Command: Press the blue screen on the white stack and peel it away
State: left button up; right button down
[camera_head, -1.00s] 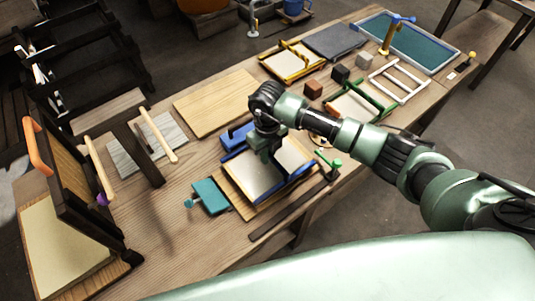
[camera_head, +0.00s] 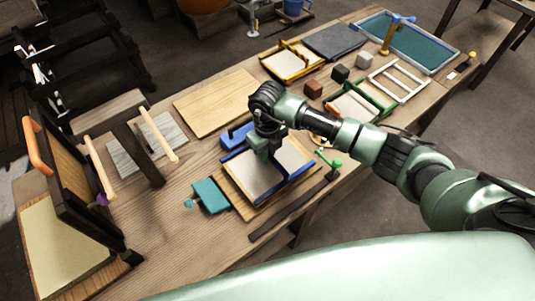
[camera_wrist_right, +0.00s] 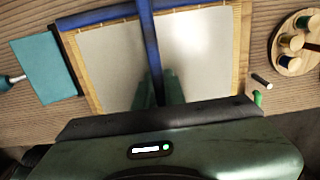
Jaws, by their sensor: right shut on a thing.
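The blue screen (camera_head: 290,183) is a blue-edged frame around a pale sheet, lying over a wooden board on the table. Its blue bar (camera_wrist_right: 150,40) runs across the middle in the right wrist view, and a blue edge (camera_wrist_right: 97,17) shows at the top. My right gripper (camera_head: 267,152) is over the screen's middle, shut on the blue bar. In the right wrist view its fingers (camera_wrist_right: 160,88) are at the bar's near part. The pale area (camera_wrist_right: 198,50) shows on both sides of the bar; I cannot tell screen from white stack there. My left gripper is not in view.
A dark strip (camera_head: 290,214) lies along the table's front edge. A round holder with spools (camera_wrist_right: 297,43) is to the right. A bare wooden board (camera_head: 217,102) lies behind left.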

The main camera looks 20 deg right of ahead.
jog(key=shift+f+b, duration=0.75)
jog(key=shift+f, duration=0.05)
jog(key=shift+s+f, duration=0.15)
dwell(1.5)
jog(key=shift+r+p, duration=0.75)
jog(key=shift+r, duration=0.6)
jog(key=shift+r, duration=0.15)
jog(key=shift+w+r+p, duration=0.2)
jog(key=shift+r+p, duration=0.4)
jog(key=shift+r, duration=0.05)
jog(key=shift+r+p, duration=1.65)
jog(key=shift+r, duration=1.05)
